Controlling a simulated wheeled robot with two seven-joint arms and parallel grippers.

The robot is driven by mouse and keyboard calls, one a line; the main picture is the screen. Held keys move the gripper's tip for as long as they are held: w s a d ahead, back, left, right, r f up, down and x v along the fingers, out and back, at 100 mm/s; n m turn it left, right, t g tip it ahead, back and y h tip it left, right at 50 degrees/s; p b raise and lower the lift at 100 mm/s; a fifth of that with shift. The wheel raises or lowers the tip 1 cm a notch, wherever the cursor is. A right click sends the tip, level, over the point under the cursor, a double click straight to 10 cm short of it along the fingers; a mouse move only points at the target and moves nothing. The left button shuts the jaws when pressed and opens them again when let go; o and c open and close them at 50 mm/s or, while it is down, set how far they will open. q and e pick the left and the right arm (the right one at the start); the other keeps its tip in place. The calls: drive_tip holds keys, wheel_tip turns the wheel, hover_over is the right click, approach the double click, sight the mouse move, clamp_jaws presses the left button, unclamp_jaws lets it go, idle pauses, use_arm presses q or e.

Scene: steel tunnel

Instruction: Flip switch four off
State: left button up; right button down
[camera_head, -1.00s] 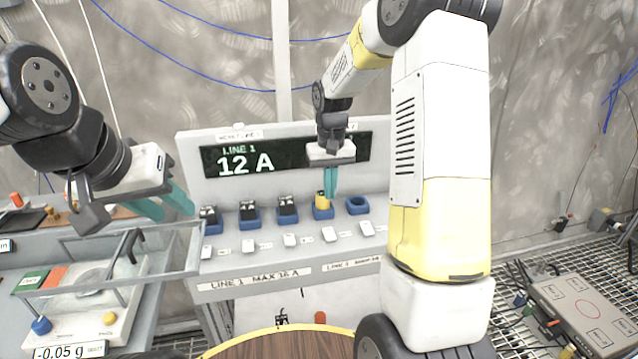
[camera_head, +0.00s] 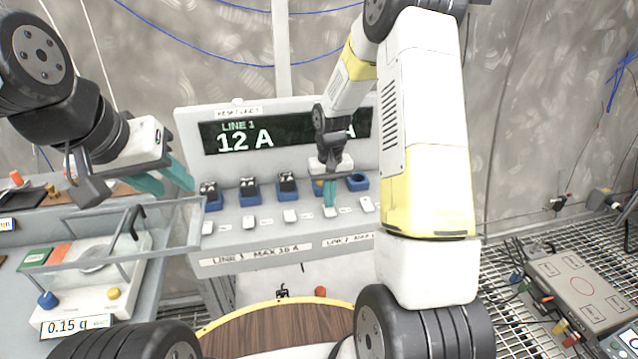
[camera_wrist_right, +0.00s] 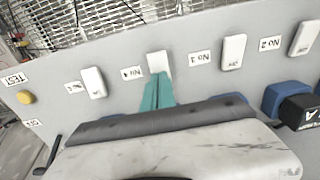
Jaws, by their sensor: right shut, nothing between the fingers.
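The sloped grey panel (camera_head: 265,228) carries a row of white rocker switches. Switch four (camera_head: 330,212) is the fourth from the left, and it also shows in the right wrist view (camera_wrist_right: 160,62), beside the label "No 4" (camera_wrist_right: 132,73). My right gripper (camera_head: 330,205) is shut and empty, pointing down at switch four. In the right wrist view its teal fingertips (camera_wrist_right: 158,78) overlap the near end of this switch; I cannot tell whether they touch it. My left gripper (camera_head: 179,189) is open and empty, left of the panel above the scale's glass frame.
A display (camera_head: 245,138) reads "LINE 1 12 A"; its right part is hidden by my right arm. Blue sockets stand behind the switches, three with black plugs; the rightmost socket (camera_head: 358,181) is empty. A scale (camera_head: 75,325) reads 0.15 g. A round wooden top (camera_head: 270,332) is in front.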

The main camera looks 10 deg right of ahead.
sight(331, 210)
drive_tip(key=shift+f, duration=0.2)
drive_tip(key=shift+s+r, duration=0.15)
drive_tip(key=shift+s, duration=0.6)
drive_tip(key=shift+r, duration=0.1)
drive_tip(key=shift+w+r, duration=0.1)
drive_tip(key=shift+r, duration=0.1)
wheel_tip(331, 210, up, 14)
drive_tip(key=shift+s+f, duration=0.25)
